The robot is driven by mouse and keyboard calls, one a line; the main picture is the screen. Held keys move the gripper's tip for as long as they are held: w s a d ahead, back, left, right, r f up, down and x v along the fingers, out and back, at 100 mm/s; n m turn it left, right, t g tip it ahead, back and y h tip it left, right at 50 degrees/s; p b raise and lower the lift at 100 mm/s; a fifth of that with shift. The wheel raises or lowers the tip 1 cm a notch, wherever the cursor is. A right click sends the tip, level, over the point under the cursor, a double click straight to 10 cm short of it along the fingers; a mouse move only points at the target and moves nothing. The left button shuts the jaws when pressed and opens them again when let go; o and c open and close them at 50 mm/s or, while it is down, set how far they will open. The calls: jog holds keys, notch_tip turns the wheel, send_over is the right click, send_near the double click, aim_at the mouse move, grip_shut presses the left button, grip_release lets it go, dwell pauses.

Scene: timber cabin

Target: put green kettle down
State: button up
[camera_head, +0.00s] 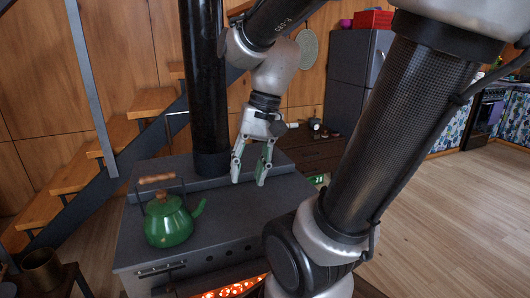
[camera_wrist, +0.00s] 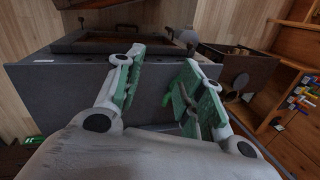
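The green kettle (camera_head: 168,222), with a wooden-topped handle and a spout pointing right, stands upright on the left part of the dark grey stove top (camera_head: 235,218). My gripper (camera_head: 248,182) is above the stove, to the right of the kettle and apart from it, with its fingers pointing down. My gripper also shows in the wrist view (camera_wrist: 165,72), its green-padded fingers spread with nothing between them.
A black stove pipe (camera_head: 205,85) rises at the back of the stove. Embers glow in the stove's front opening (camera_head: 232,288). Wooden stairs (camera_head: 95,165) climb behind on the left. The stove top right of the kettle is clear. A brass-coloured pot (camera_head: 42,270) stands lower left.

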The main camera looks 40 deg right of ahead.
jog(key=d+r+n+t+h, duration=0.1)
jog(key=d+n+t, duration=0.1)
jog(key=s+d+r+n+t+h, duration=0.1)
jog(key=r+n+h, duration=0.1)
jog(key=n, duration=0.1)
jog(key=shift+s+d+r+n+t, duration=0.2)
jog(key=shift+d+n+t, duration=0.1)
jog(key=shift+d+t, duration=0.1)
